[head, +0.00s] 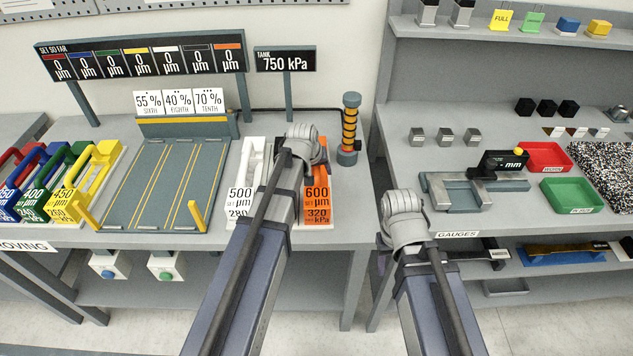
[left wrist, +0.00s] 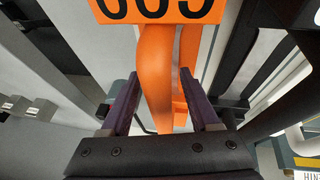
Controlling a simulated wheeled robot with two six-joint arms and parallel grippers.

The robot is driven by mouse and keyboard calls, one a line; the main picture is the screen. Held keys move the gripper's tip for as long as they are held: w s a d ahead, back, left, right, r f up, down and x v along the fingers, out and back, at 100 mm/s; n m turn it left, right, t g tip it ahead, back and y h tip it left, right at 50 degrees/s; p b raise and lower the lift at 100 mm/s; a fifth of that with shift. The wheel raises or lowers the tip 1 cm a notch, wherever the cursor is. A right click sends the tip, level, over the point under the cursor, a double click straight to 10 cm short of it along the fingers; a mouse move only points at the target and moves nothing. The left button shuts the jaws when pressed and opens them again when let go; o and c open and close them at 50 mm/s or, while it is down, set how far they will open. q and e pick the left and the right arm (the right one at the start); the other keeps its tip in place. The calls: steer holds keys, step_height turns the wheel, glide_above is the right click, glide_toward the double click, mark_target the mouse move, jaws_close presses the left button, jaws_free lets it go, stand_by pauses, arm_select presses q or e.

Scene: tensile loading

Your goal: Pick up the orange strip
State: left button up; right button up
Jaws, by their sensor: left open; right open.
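The orange strip (head: 317,205) stands on the bench at the right end of the row of strips, labelled 600 µm and 320 kPa. My left arm covers part of it in the head view. In the left wrist view, the strip's orange handle (left wrist: 155,80) runs between the two fingers of my left gripper (left wrist: 159,78). These fingers are open, with a gap on each side of the handle. My right gripper (head: 384,242) is mostly hidden by its own wrist, in front of the gap between the benches, with nothing seen in it.
A banded column (head: 350,125) stands behind to the right. Yellow (head: 75,200), green and blue strips stand at the left, beside a grey lined bed (head: 165,180).

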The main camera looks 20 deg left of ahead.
arm_select(q)
jaws_close()
stand_by(0.3)
stand_by(1.0)
